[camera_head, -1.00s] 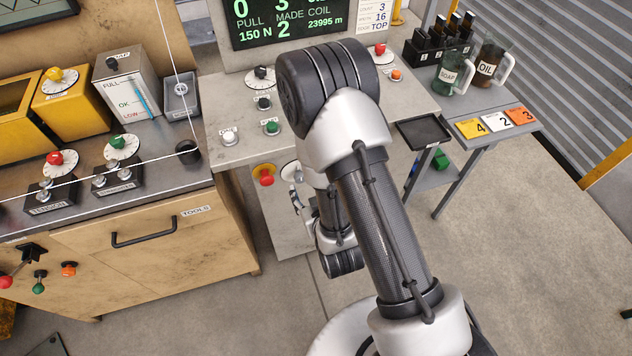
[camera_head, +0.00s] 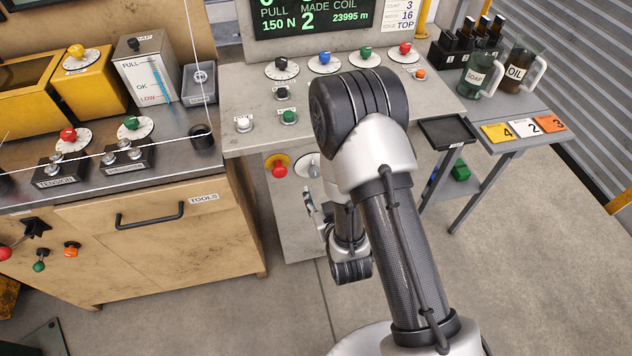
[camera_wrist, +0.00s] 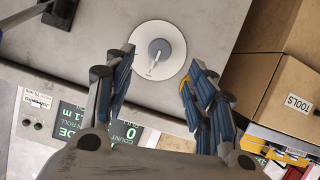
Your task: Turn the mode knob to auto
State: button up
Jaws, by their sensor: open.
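A grey round knob on a white disc (camera_wrist: 158,50) is on the console's front panel, with a white pointer line toward the lower left in the wrist view. No label on it is readable, so I cannot confirm it is the mode knob. In the head view the grey knob (camera_head: 313,166) is partly hidden by my arm. My gripper (camera_wrist: 160,60) is open and empty, its blue-grey fingers spread to either side of the disc's lower part in the wrist view. I cannot tell its distance from the knob. In the head view my gripper (camera_head: 311,207) is mostly hidden.
A red mushroom button (camera_head: 279,169) sits left of the knob. Several dials, including a black one (camera_head: 282,68), line the console top. A wooden tool cabinet (camera_head: 160,250) stands left. A grey side table with a black tray (camera_head: 447,131) stands right. The floor in front is clear.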

aim_at(316, 175)
jog(key=b+x, duration=0.2)
jog(key=x, duration=0.7)
jog(key=shift+w+f, duration=0.1)
jog(key=shift+w, duration=0.05)
jog(key=shift+c, duration=0.2)
jog(key=c, duration=1)
jog(key=m+y, duration=0.2)
jog(key=m, duration=0.1)
jog(key=shift+d+m+g, duration=0.15)
jog(key=shift+m+g, duration=0.15)
jog(key=m+y, duration=0.3)
jog(key=m, duration=0.1)
jog(key=shift+f+m, duration=0.1)
jog(key=shift+m, duration=0.2)
jog(key=shift+w, duration=0.1)
